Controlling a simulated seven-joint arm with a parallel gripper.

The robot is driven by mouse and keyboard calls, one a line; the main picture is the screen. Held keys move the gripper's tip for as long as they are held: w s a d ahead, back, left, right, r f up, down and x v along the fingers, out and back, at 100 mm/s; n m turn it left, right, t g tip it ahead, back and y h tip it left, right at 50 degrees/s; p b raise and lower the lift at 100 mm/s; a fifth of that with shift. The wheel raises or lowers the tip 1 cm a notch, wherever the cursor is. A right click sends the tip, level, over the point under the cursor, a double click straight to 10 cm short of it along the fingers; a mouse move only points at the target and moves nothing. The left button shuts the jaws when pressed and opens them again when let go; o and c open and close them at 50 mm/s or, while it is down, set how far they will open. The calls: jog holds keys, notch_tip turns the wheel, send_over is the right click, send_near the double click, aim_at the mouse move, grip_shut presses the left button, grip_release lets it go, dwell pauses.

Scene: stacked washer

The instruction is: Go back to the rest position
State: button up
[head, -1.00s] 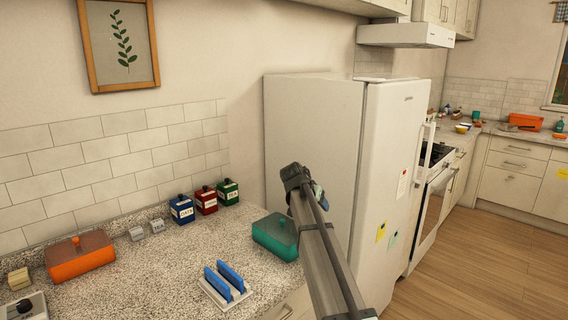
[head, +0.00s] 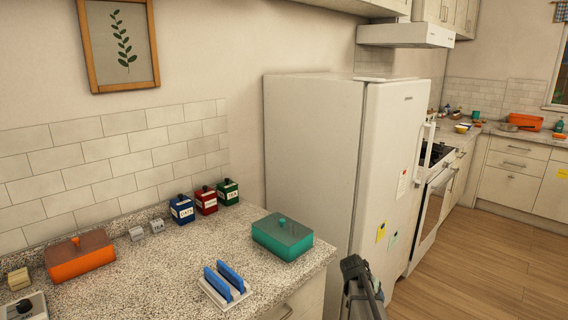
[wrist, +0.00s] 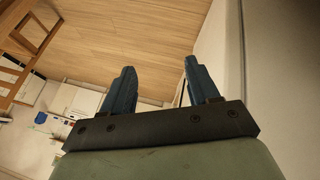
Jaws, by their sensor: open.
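My gripper shows in the wrist view (wrist: 158,85) with its two blue-grey fingers apart and nothing between them. In the head view only part of my arm shows at the bottom, right of the counter's end and in front of the white fridge (head: 315,140); the fingertips cannot be made out there. In the wrist view, wooden floor (wrist: 130,40) lies beyond the fingers, and a pale upright surface fills the right side.
The granite counter (head: 150,275) carries a teal box (head: 282,238), a blue rack (head: 226,284), an orange box (head: 80,256) and blue (head: 182,210), red (head: 206,200) and green (head: 228,191) canisters. Open floor (head: 490,270) lies at the right.

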jog(key=s+a+f+n+g+y, duration=0.15)
jog(key=s+a+f, duration=0.25)
jog(key=s+f, duration=0.8)
jog(key=s+a+f+n+g+y, duration=0.1)
jog(key=s+a+f+n+g, duration=0.15)
jog(key=s+f, duration=0.9)
jog(key=s+a+f+g+y, duration=0.1)
jog(key=s+a+f, duration=0.1)
jog(key=s, duration=0.7)
jog(key=s+a+f+n+g+y, duration=0.1)
jog(key=s+a+f+g, duration=0.1)
jog(key=s, duration=0.8)
jog(key=s+a+f+g+y, duration=0.1)
jog(key=s+a+f+g, duration=0.1)
jog(key=s, duration=0.7)
notch_tip(320, 180, down, 2)
jog(key=shift+s+a+f+n, duration=0.1)
jog(key=shift+s+a+n, duration=0.25)
jog(key=shift+a, duration=0.2)
